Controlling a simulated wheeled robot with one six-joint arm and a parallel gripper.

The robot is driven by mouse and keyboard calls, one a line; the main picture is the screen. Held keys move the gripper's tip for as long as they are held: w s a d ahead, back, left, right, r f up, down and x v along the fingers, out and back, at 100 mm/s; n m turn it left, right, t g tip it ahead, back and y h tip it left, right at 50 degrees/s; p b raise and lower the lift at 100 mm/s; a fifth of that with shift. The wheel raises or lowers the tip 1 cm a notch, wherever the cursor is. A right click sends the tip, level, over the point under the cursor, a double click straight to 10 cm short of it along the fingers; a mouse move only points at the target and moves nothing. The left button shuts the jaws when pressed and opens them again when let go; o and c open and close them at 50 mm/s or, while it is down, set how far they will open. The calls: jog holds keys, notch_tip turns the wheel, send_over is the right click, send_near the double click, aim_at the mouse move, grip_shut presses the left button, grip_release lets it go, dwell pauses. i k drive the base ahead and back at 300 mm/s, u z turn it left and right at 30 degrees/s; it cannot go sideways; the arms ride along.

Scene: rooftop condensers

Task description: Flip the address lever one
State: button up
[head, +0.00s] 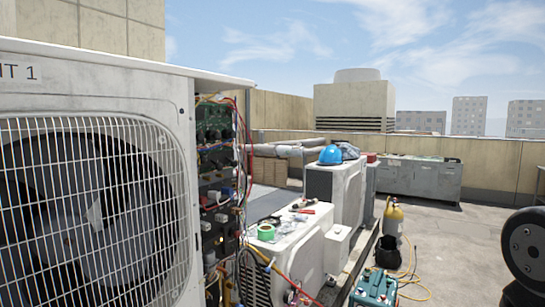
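A large white condenser unit (185,95) with a fan grille fills the left of the head view. Its right side is open and shows a tall strip of electronics, with a green circuit board (214,120) at the top and more parts and wires below. I cannot make out the address lever at this size and angle. My gripper does not show in the head view, so its place relative to the board is not visible.
Red, yellow and blue wires hang out of the open side. A second white unit (300,245) carries green tape (265,231) and tools. A blue helmet (330,155) lies on a farther unit. A yellow cylinder (393,218) and teal box (374,290) stand right. Open floor lies beyond.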

aim_at(203, 159)
jog(key=z, duration=0.35)
jog(key=i, duration=1.15)
jog(key=u, duration=0.6)
